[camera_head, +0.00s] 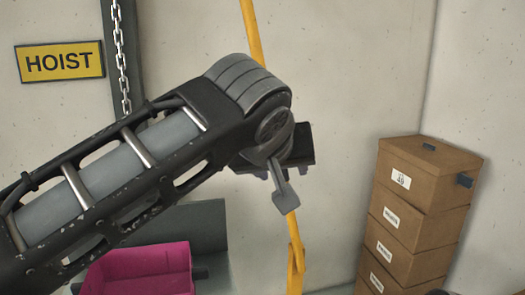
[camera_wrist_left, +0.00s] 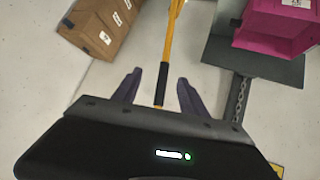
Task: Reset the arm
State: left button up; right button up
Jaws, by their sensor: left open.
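My left arm comes in from the left in the head view and reaches across the middle. Its gripper (camera_head: 285,200) is at the arm's end, partly hidden behind the wrist. In the left wrist view the two dark fingers of the left gripper (camera_wrist_left: 158,92) stand apart with nothing held between them. A yellow pole with a black grip (camera_wrist_left: 162,84) shows beyond and between the fingers, and I cannot tell how far off it is. My right gripper is in neither view.
A stack of brown boxes (camera_head: 412,225) stands at the right by the wall. A magenta bin (camera_head: 140,272) sits low at the left below my arm. A yellow pole (camera_head: 252,35) hangs behind the wrist. A chain (camera_head: 122,60) and a HOIST sign (camera_head: 60,62) are on the back wall.

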pick_arm(q)
jog(key=w+d+f+m+g+h, duration=0.15)
jog(key=d+f+m+h, duration=0.35)
jog(key=d+f, duration=0.65)
notch_tip(320, 180, down, 26)
jog(key=g, duration=0.3)
jog(key=s+a+f+n+y+b, duration=0.15)
jog(key=a+f, duration=0.25)
jog(key=f, duration=0.4)
jog(key=s+a+f+g+p, duration=0.1)
jog(key=s+a+f, duration=0.25)
jog(key=f, duration=0.35)
jog(key=s+a+f+n+y+b, duration=0.15)
jog(key=a+f, duration=0.25)
jog(key=f, duration=0.4)
jog(key=s+a+f+n+g, duration=0.2)
jog(key=s+a+f, duration=0.3)
jog(key=s+f, duration=0.2)
jog(key=s+a+f+n+g, duration=0.2)
jog(key=s+a+f, duration=0.3)
jog(key=s, duration=0.6)
jog(key=shift+s+a+f+y, duration=0.15)
jog(key=shift+a+f+y, duration=0.2)
jog(key=shift+f, duration=0.5)
